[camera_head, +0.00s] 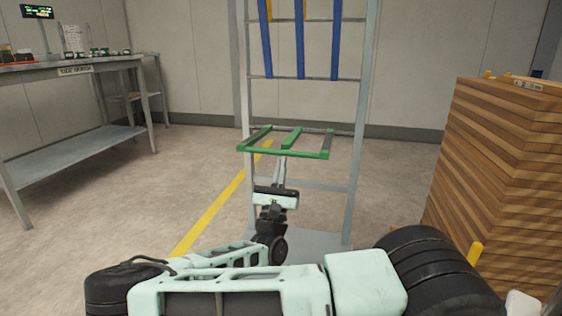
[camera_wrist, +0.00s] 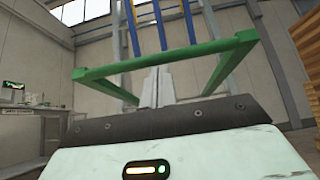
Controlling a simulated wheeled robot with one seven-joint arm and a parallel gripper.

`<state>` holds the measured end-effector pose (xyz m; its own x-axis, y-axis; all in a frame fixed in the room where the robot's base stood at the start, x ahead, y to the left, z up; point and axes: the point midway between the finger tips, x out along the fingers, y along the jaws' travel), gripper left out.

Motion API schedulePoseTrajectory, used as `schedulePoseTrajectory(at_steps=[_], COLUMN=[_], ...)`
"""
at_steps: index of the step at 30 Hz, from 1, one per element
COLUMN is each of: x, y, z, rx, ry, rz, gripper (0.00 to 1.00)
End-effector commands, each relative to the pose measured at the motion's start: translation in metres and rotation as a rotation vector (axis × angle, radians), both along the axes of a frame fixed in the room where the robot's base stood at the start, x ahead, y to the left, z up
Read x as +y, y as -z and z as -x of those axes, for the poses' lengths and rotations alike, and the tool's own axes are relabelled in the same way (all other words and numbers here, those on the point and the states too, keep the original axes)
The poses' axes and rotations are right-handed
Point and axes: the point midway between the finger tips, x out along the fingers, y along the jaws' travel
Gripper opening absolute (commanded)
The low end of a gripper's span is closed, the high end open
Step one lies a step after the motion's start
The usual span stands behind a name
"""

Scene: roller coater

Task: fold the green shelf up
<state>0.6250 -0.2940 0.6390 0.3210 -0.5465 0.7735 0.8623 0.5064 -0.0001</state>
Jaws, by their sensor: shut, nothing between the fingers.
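The green shelf (camera_head: 285,151) is an open frame of bars on the grey upright rack. It sticks out roughly level from the rack towards me, with its front bar nearest. In the wrist view the front bar (camera_wrist: 190,55) crosses above my fingers, and its side bars run back to the rack. My gripper (camera_head: 281,159) is just below the middle of the front bar, pointing up at it. In the wrist view my fingers (camera_wrist: 157,80) are shut together and empty. I cannot tell whether the fingertips touch the bar. The fingers hide part of the shelf's middle.
Blue bars (camera_head: 300,45) stand upright against the rack (camera_head: 357,130) above the green shelf. A tall stack of wooden boards (camera_head: 500,170) stands close on the right. A grey workbench (camera_head: 75,68) is at the left. The floor left of the rack is clear.

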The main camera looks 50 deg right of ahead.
Motion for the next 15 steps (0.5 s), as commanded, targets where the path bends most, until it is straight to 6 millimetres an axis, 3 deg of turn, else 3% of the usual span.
schedulePoseTrajectory(at_steps=[1, 15], x=[0.001, -0.001], y=[-0.018, -0.058], z=[0.0, -0.001], rx=[0.008, 0.077], ry=[-0.002, -0.001], rz=[-0.012, -0.131], gripper=[0.0, 0.0])
